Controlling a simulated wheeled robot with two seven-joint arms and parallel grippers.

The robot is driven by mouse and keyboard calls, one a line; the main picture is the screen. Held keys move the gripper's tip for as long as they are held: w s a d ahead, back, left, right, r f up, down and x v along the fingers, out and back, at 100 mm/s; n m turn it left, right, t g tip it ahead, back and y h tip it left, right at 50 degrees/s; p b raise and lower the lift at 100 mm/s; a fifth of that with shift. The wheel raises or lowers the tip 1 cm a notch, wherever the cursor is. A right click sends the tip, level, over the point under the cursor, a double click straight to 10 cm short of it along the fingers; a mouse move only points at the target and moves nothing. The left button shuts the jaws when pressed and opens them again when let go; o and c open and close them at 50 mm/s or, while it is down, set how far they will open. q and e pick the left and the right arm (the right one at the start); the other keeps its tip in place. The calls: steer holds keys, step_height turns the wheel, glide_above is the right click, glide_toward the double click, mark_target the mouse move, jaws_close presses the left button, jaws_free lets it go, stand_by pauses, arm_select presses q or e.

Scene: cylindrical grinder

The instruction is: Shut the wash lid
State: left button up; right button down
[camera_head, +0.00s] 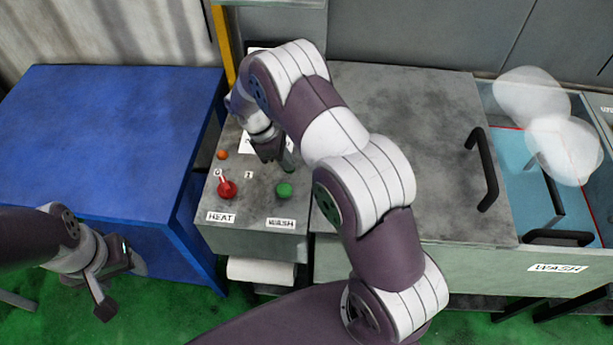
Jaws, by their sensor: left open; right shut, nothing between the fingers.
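The wash lid is a flat grey panel (430,105) with a black bar handle (482,168) near its right edge. To its right the wash bath (515,180) is uncovered and shows blue inside, above a front label reading WASH. My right arm reaches across the lid's left part in the picture and hides some of it. My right gripper (275,155) is shut and empty, over the control panel (250,208) left of the lid. My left gripper (118,285) is open and empty at the lower left, in front of the blue table.
White vapour puffs (550,120) hang over the bath. A second black handle (557,238) is at the bath's front edge. The panel carries a red HEAT knob (227,188), a green WASH button (284,190) and an orange light (222,155). The blue table (110,140) is bare.

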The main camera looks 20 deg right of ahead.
steer(key=p+x, duration=0.1)
steer(key=x, duration=0.2)
steer(key=shift+a+p, duration=0.1)
steer(key=shift+p, duration=0.3)
steer(key=s+d, duration=0.1)
steer(key=s+d+p, duration=0.1)
steer(key=shift+d+r, duration=0.15)
steer(key=shift+d, duration=0.25)
steer(key=shift+d+p, duration=0.25)
steer(key=shift+p, duration=0.05)
arm_select(q)
step_height(320, 180, up, 2)
steer(key=shift+w+a+r, duration=0.1)
steer(key=shift+a+r, duration=0.05)
steer(key=shift+r, duration=0.05)
steer(key=shift+a, duration=0.1)
arm_select(e)
steer(key=shift+a, duration=0.1)
